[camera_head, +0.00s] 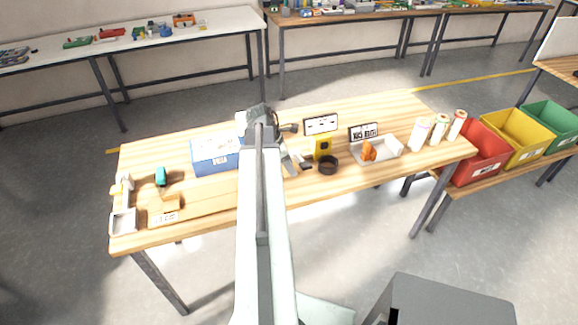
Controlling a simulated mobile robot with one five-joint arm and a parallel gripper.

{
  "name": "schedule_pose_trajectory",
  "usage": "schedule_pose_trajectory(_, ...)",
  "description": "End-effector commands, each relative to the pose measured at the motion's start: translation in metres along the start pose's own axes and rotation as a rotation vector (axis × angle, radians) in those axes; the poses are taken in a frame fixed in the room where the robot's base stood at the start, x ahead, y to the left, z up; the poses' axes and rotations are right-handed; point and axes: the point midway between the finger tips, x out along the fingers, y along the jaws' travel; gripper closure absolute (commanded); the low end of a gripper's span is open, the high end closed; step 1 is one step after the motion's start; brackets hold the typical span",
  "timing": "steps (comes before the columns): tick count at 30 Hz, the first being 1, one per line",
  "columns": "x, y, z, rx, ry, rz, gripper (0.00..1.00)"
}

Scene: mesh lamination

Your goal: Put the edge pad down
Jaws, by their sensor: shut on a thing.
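My arm reaches over the wooden table (350,115) from the front. My gripper (264,122) is a dark shape at its far end, above the table between the blue-and-white box and the black-and-white sign. It is shut on the edge pad, but my own arm and wrist cover most of the grip. I cannot make out the pad's shape or whether it touches the table.
A blue-and-white box (215,156) stands left of my arm. A yellow device (322,146), a black ring (328,165) and a white tray (389,148) with an orange thing stand to the right. Bottles (419,134) stand near the right edge. Bare wood shows behind the signs.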

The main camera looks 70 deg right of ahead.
Motion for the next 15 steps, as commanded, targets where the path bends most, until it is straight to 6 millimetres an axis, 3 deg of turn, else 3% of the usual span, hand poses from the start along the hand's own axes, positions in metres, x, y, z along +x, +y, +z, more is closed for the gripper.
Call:
schedule_pose_trajectory(1, -0.029, 0.000, 0.012, 0.000, 0.000, 0.000, 1.00)
schedule_pose_trajectory(6, -0.058, 0.000, 0.024, 0.000, 0.000, 0.000, 1.00)
schedule_pose_trajectory(11, -0.064, 0.000, 0.026, -0.001, 0.000, 0.000, 1.00)
schedule_pose_trajectory(15, -0.055, 0.000, 0.022, -0.001, 0.000, 0.000, 1.00)
